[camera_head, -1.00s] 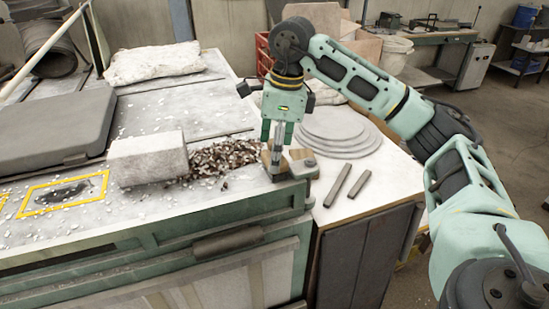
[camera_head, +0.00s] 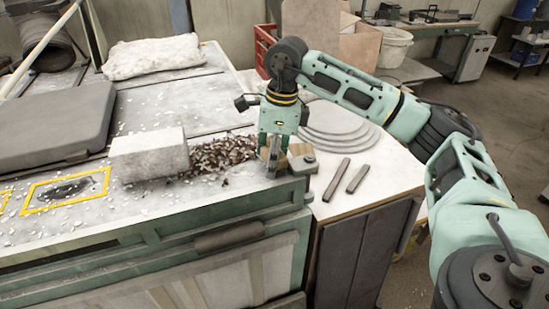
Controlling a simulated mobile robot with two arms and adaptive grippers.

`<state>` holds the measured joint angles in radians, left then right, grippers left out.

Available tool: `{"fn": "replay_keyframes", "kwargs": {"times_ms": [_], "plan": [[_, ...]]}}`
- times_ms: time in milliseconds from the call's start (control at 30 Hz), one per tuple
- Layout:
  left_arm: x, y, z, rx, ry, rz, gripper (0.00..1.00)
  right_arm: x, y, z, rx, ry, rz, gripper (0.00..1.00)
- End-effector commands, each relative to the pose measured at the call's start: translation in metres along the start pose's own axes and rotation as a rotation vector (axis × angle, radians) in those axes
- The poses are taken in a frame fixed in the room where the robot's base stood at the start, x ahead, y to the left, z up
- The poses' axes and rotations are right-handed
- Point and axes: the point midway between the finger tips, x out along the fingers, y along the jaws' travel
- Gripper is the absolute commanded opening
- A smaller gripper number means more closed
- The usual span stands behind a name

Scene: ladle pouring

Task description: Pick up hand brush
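My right gripper (camera_head: 274,151) points down at the front right corner of the workbench. Its fingers are at a small light-brown wooden piece (camera_head: 299,149), which may be the hand brush's handle. The fingers and a grey metal fitting partly hide it, so I cannot tell whether the fingers are closed on it. A heap of brown and white bits (camera_head: 222,156) lies just left of the gripper; I cannot make out brush bristles in it. My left gripper is not in view.
A pale block (camera_head: 150,156) stands left of the heap. A dark flat case (camera_head: 55,127) lies further left. Two grey bars (camera_head: 347,178) and stacked round plates (camera_head: 335,125) lie on the side table to the right. A pale sack (camera_head: 152,57) lies behind.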

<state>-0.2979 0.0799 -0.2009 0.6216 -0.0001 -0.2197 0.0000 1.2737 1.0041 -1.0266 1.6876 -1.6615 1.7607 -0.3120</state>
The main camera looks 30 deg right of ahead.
Motion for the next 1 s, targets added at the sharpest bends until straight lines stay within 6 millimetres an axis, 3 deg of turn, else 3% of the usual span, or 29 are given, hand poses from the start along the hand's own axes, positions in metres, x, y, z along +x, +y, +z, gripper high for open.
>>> {"fn": "replay_keyframes", "kwargs": {"times_ms": [100, 433, 567, 700, 933, 1000], "plan": [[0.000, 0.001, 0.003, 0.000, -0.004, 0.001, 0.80, 0.000, 0.000, 0.000, 0.000, 0.000, 0.000, 0.24], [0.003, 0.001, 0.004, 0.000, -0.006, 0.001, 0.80, -0.004, 0.000, 0.001, 0.000, -0.001, -0.001, 0.24], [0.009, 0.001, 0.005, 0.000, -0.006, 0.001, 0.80, -0.014, -0.001, 0.003, -0.001, -0.004, -0.002, 0.24], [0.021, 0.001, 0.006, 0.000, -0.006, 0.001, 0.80, -0.037, -0.001, 0.006, -0.002, -0.007, -0.005, 0.24], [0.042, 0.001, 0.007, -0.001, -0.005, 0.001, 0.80, -0.070, 0.038, -0.024, -0.002, -0.002, -0.007, 0.24], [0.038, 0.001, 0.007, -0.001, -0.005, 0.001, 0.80, -0.086, 0.050, -0.033, 0.000, -0.002, -0.008, 0.24]]}}
